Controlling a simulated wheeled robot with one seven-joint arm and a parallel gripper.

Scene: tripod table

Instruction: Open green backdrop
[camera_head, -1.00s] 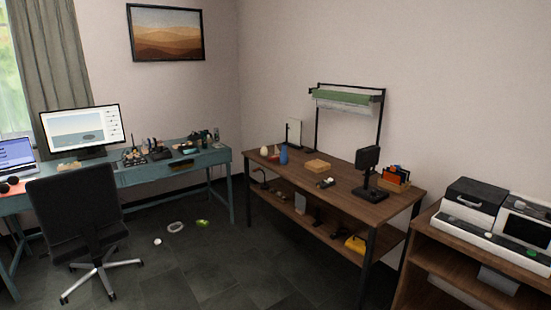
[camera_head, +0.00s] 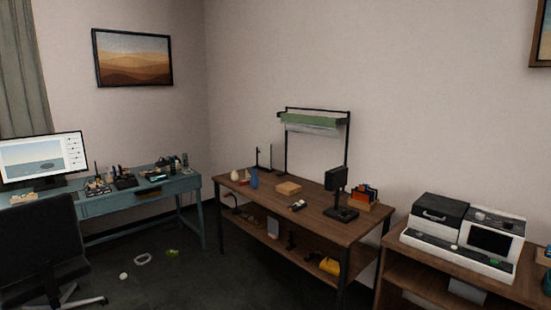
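The green backdrop (camera_head: 309,119) is a roll on a black frame that stands at the back of the brown wooden table (camera_head: 315,220). It is rolled up high on the frame, with a pale strip (camera_head: 311,129) just under the green. The wall shows through the frame below it. My gripper is not in view, and no part of my arm shows.
A black lamp-like device (camera_head: 338,192), a blue cup (camera_head: 254,178) and a small wooden box (camera_head: 288,188) stand on the table. A printer-like machine (camera_head: 465,240) is at right, an office chair (camera_head: 42,250) at left. Small items lie on the floor (camera_head: 165,285) between.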

